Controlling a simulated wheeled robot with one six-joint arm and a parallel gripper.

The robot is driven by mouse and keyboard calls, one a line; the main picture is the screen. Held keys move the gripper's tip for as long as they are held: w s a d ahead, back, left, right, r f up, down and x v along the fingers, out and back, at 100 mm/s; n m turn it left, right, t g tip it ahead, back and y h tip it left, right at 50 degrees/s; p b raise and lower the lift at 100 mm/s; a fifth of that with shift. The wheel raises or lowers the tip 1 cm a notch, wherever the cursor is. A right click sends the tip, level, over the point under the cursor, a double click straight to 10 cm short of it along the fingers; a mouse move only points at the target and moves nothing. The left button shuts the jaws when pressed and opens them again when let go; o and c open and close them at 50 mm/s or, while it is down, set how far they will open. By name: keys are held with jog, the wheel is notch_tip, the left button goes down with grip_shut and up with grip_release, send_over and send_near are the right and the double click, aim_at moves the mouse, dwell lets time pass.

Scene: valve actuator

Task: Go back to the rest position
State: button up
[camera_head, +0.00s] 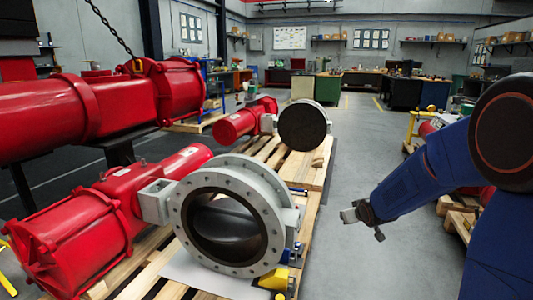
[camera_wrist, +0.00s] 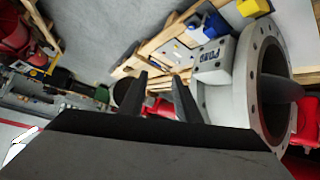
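My gripper (camera_head: 362,222) hangs in the air at the end of my blue arm, right of the pallet and over the grey floor in the head view. In the wrist view its two dark fingers (camera_wrist: 160,75) stand apart with nothing held between them. The large grey flanged valve (camera_head: 232,222) with its red actuator (camera_head: 120,215) lies on the wooden pallet, left of my gripper and apart from it. The valve's ring (camera_wrist: 262,80) shows at the right of the wrist view.
A wooden pallet (camera_head: 318,172) carries a second red actuator (camera_head: 243,122). A red cylinder (camera_head: 100,108) hangs by a chain at the upper left. Yellow and blue items (camera_head: 275,279) sit by the valve's base. More pallets stand at right. The floor (camera_head: 370,150) between is clear.

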jog(key=s+a+r+m+g, duration=0.1)
jog(key=s+r+g, duration=0.1)
jog(key=s, duration=1.3)
jog(key=s+r+m+g, duration=0.1)
jog(key=s+r, duration=0.2)
jog(key=s, duration=1.2)
jog(key=s+a+r+g, duration=0.1)
jog(key=s+r+g, duration=0.1)
jog(key=s, duration=1.3)
jog(key=shift+s+a+r+m+g, duration=0.3)
jog(key=shift+a+r+m, duration=0.1)
jog(key=shift+r, duration=0.25)
